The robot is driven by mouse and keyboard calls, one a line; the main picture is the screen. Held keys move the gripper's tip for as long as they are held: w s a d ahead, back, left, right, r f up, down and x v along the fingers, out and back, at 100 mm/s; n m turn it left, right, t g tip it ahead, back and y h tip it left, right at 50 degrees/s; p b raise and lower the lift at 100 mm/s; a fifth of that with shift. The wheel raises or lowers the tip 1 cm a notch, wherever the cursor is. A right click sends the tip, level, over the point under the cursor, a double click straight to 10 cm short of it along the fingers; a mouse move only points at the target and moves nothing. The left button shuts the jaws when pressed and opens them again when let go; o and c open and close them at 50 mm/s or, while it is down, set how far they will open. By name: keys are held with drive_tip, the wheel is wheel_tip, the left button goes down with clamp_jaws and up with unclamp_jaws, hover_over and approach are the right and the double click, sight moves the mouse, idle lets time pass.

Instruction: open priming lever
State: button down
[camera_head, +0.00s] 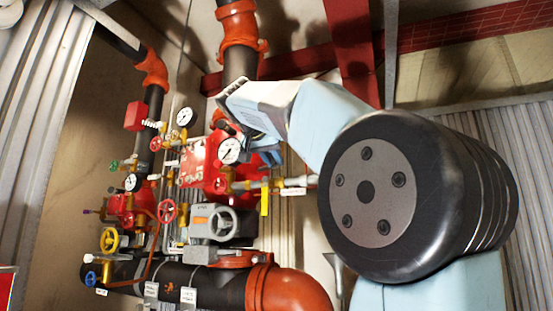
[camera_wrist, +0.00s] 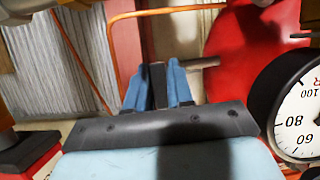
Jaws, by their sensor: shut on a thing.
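My gripper (camera_wrist: 158,90) has its blue fingers close together around a dark, narrow piece (camera_wrist: 157,74), which I take to be the priming lever. A short grey-brown rod (camera_wrist: 204,63) runs from beside the right finger to a round red housing (camera_wrist: 245,50). In the head view, my gripper (camera_head: 268,157) reaches in front of the red valve body (camera_head: 200,165), just right of a white-faced gauge (camera_head: 229,150). The lever is hidden behind my fingers and wrist there, so its angle cannot be told.
The gauge also stands close on the right in the wrist view (camera_wrist: 303,120). A thin orange pipe (camera_wrist: 85,62) runs left of my fingers. Small valves crowd the left.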

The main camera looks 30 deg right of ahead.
drive_tip(key=shift+w+a+f, duration=0.1)
drive_tip(key=shift+w+f, duration=0.15)
idle(0.4)
drive_tip(key=c, duration=1.1)
unclamp_jaws()
drive_tip(key=shift+r+m, duration=0.1)
drive_tip(key=shift+m, duration=0.2)
drive_tip(key=v, duration=1.3)
drive_tip(key=shift+s+a+r, duration=0.15)
drive_tip(key=shift+s+a, duration=0.05)
drive_tip(key=shift+s, duration=0.1)
